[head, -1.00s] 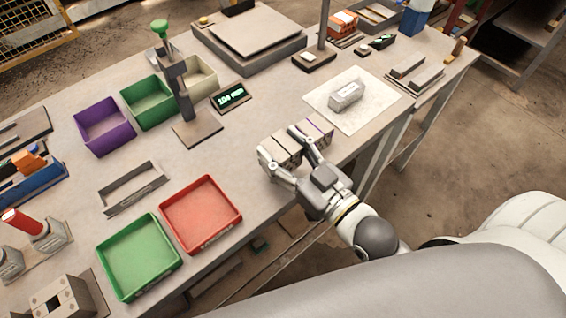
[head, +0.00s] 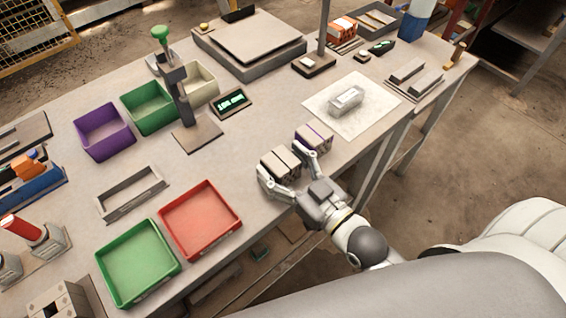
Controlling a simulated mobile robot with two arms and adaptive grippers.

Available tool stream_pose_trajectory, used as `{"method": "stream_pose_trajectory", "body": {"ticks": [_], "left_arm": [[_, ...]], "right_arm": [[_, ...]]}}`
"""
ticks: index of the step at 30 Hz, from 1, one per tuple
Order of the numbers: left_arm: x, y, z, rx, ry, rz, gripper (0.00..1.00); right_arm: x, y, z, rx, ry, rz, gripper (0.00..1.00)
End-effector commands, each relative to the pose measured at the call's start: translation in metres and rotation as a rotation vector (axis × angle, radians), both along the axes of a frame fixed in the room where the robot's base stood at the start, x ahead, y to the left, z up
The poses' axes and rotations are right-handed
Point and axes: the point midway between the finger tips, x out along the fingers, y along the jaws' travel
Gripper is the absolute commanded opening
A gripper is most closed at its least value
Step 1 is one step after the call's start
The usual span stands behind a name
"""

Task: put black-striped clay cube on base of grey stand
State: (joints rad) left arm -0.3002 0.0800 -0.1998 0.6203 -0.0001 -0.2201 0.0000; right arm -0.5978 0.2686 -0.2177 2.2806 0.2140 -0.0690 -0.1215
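A pale clay cube with a dark stripe (head: 280,164) sits near the front edge of the bench. My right gripper (head: 279,160) is around it, with one finger at its left and the other between it and a purple-striped clay cube (head: 314,137). Whether the fingers press on the dark-striped cube is not clear. The fingers hide part of its near side. The grey stand (head: 184,95) with a green knob rises from a flat grey base (head: 198,136), which is bare, left of the cubes. My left gripper is not in view.
Purple (head: 105,132), green (head: 149,106) and cream (head: 201,84) bins stand near the grey stand. A small display (head: 231,103) is right of its base. Red (head: 201,220) and green (head: 138,264) trays lie at the front. A white sheet (head: 372,117) holds a grey block. Bench between cubes and stand is clear.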

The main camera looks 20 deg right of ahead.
Motion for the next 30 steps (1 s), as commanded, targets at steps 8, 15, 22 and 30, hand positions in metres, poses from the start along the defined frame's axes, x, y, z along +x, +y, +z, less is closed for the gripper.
{"method": "stream_pose_trajectory", "body": {"ticks": [8, 15, 22, 30], "left_arm": [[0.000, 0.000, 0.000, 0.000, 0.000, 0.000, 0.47], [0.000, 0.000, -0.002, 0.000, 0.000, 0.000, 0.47], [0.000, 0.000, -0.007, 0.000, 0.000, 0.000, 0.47], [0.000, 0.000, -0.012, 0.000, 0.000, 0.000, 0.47]], "right_arm": [[0.000, 0.000, 0.001, 0.000, 0.000, 0.000, 0.75], [-0.014, -0.005, 0.001, -0.001, 0.003, 0.000, 0.75], [-0.049, -0.017, 0.000, -0.002, 0.006, 0.001, 0.75], [-0.087, -0.031, 0.001, 0.000, 0.004, 0.002, 0.75]]}}
